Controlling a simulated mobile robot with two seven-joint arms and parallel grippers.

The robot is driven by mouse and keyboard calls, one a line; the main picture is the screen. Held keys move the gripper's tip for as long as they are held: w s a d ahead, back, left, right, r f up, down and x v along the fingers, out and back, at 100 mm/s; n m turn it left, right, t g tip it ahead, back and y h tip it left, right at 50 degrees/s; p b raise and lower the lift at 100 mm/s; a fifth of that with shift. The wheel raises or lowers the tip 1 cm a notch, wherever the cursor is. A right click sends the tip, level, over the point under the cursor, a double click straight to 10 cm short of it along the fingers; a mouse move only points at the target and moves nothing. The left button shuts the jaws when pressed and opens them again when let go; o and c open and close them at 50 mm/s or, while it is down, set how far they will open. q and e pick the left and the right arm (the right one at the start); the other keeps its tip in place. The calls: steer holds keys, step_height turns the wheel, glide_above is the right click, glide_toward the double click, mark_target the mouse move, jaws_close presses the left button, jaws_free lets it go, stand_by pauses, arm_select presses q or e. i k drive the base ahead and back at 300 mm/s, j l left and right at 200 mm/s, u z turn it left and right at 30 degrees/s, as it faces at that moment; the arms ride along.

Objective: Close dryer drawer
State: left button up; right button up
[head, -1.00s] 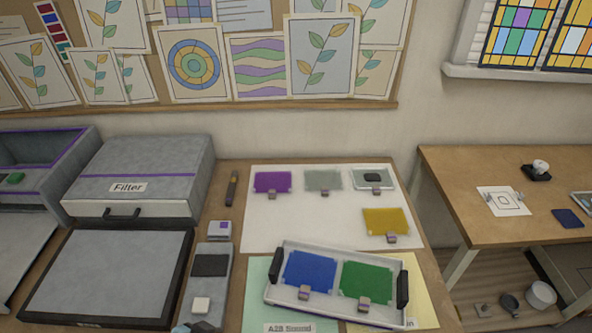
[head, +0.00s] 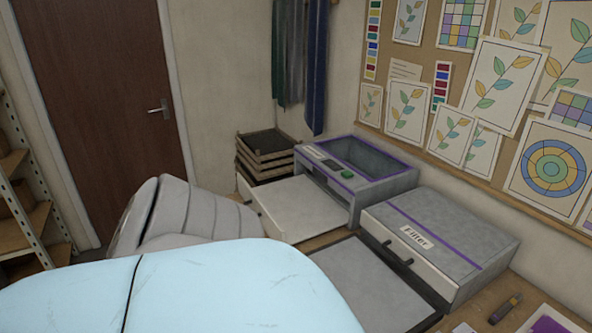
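The dryer (head: 385,177) is a grey box with purple trim and a dark window on top, standing at the back against the wall. Its pale drawer (head: 306,207) is pulled out toward the left, with its flat bottom showing and no object on it. The drawer's front panel (head: 260,209) is at the left end, partly behind my arm. My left arm's grey and light blue links fill the lower left, close to the drawer front. I cannot tell whether the arm touches it. Neither gripper shows; the left one may be hidden behind the arm.
A grey box labelled Filter (head: 440,240) stands right of the dryer, its drawer shut. A dark-framed flat panel (head: 365,285) lies in front. Stacked wooden trays (head: 264,156) stand behind the drawer. A brown door (head: 95,100) and a shelf (head: 22,220) are at left.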

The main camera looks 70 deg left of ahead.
mark_target(291, 211)
steer(key=u, duration=2.65)
steer(key=i+j+z, duration=0.45)
steer(key=j+z, duration=0.15)
steer(key=z, duration=0.15)
steer(key=i+j+z, duration=0.1)
steer(key=j+z, duration=0.25)
steer(key=i+j+z, duration=0.1)
steer(key=j+z, duration=0.25)
steer(key=j, duration=0.15)
